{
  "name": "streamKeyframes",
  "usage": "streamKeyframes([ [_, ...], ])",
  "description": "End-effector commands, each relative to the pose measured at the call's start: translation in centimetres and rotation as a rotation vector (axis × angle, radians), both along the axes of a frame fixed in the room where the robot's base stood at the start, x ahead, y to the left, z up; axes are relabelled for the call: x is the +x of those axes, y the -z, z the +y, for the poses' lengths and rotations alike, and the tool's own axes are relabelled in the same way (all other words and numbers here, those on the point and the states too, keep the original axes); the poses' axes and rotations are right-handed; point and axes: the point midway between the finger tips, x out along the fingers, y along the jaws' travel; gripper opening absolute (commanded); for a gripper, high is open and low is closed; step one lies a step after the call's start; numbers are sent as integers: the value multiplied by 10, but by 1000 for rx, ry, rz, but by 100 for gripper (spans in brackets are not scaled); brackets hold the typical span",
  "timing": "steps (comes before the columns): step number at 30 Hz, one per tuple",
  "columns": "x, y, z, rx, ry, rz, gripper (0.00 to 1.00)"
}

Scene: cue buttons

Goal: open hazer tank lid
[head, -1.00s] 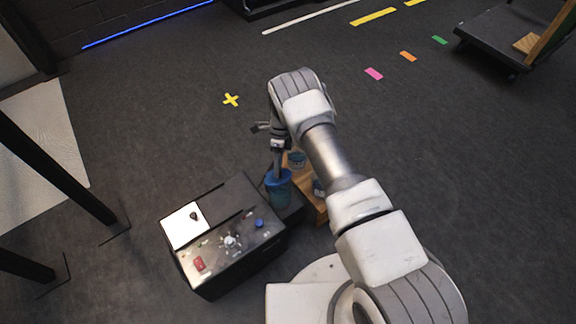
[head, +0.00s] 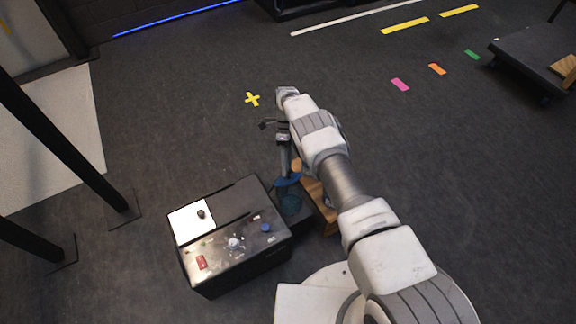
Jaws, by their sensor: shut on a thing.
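The hazer is a black box (head: 237,262) on the floor, with a white panel, a red switch and a blue knob on top. My gripper (head: 285,174) points down above the tank and is shut on the blue lid (head: 288,182). The lid looks tilted and sits a little above the tank's rim, so the tank's top shows partly below it. The fingertips are small and partly hidden against the lid.
A wooden crate (head: 327,218) stands right of the tank, partly hidden by my arm. Black stand posts (head: 75,150) are at the left. A dark cart (head: 540,55) is at the far right. The floor with the yellow cross (head: 252,99) is clear.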

Motion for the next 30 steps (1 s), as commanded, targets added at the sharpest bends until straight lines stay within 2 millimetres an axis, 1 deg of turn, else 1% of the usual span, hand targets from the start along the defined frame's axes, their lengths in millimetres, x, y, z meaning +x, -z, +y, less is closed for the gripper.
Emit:
streamKeyframes([
  [19,-1,0,0,-10,0,13,0],
  [20,-1,0,0,-10,0,13,34],
  [21,-1,0,0,-10,0,13,41],
  [24,-1,0,0,-9,0,13,58],
  [30,0,0,1,-8,0,12,58],
])
